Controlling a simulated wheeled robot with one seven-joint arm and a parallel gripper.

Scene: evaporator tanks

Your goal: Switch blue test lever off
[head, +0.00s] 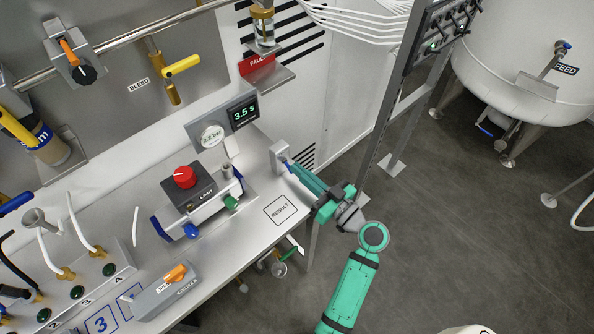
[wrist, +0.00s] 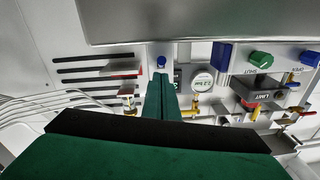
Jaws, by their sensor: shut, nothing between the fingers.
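A small grey bracket (head: 279,158) stands at the right end of the steel bench, with a bit of blue at its right side, partly covered by my fingers. In the wrist view a small blue lever end (wrist: 161,62) shows just beyond my fingertips. Its label cannot be read, and I cannot tell its position or whether my fingers touch it. My gripper (head: 290,165) reaches in from the right with its tips at the bracket. In the wrist view its green fingers (wrist: 161,80) are together and hold nothing.
The grey LIMIT box with a red knob (head: 184,177) sits left of my gripper, with blue and green handles around it. A timer display (head: 243,113) reads 3.5 s. The RESULT square (head: 281,211) on the bench is bare. A dark upright post (head: 375,140) stands right of the bench.

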